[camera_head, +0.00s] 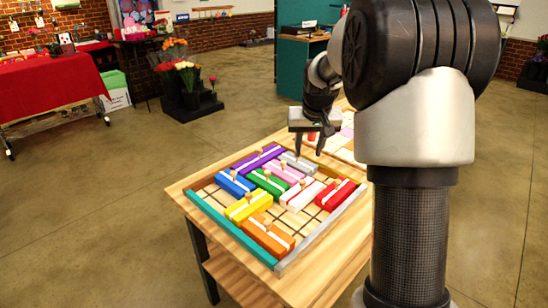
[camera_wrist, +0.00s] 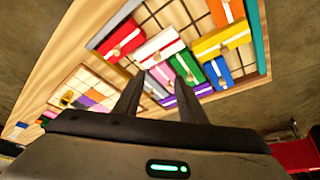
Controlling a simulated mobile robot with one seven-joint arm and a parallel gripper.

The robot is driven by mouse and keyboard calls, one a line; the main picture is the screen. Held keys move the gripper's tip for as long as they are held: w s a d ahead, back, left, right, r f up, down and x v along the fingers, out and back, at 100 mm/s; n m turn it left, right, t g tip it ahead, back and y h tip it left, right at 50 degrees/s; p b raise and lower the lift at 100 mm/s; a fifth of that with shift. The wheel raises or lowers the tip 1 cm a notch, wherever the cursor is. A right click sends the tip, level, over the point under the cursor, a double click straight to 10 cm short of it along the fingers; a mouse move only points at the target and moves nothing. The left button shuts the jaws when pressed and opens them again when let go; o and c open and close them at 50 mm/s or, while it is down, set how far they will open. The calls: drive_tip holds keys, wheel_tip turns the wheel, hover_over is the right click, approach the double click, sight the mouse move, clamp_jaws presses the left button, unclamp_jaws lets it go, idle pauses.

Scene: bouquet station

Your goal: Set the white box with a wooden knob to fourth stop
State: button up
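The white box (camera_head: 301,194) lies in a shallow square tray (camera_head: 232,231) on a wooden table. It has a reddish stripe and a wooden knob on top. Red lies to its right and pink and green to its left. In the wrist view the white box (camera_wrist: 159,45) shows beyond the fingertips, between the red and green boxes. My gripper (camera_head: 308,153) is open and empty above the tray's far side, near the grey box (camera_head: 298,162). In the wrist view its two fingers (camera_wrist: 157,67) are apart, with nothing between them. The stop markings cannot be read.
Blue (camera_head: 236,184), purple (camera_head: 259,159), green (camera_head: 269,184), pink (camera_head: 285,172), red (camera_head: 336,194), yellow (camera_head: 249,206) and orange (camera_head: 267,236) boxes share the tray. Bare gridded cells show around the yellow box and near the front right. A second patterned board (camera_wrist: 85,86) lies behind the tray.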

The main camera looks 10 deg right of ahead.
sight(303, 182)
drive_tip(key=x, duration=1.3)
drive_tip(key=d+x, duration=0.1)
drive_tip(key=x, duration=0.6)
drive_tip(key=shift+w+r+p, duration=0.2)
drive_tip(key=shift+w+p, duration=0.1)
drive_tip(key=shift+w, duration=0.1)
drive_tip(key=shift+c, duration=0.2)
clamp_jaws()
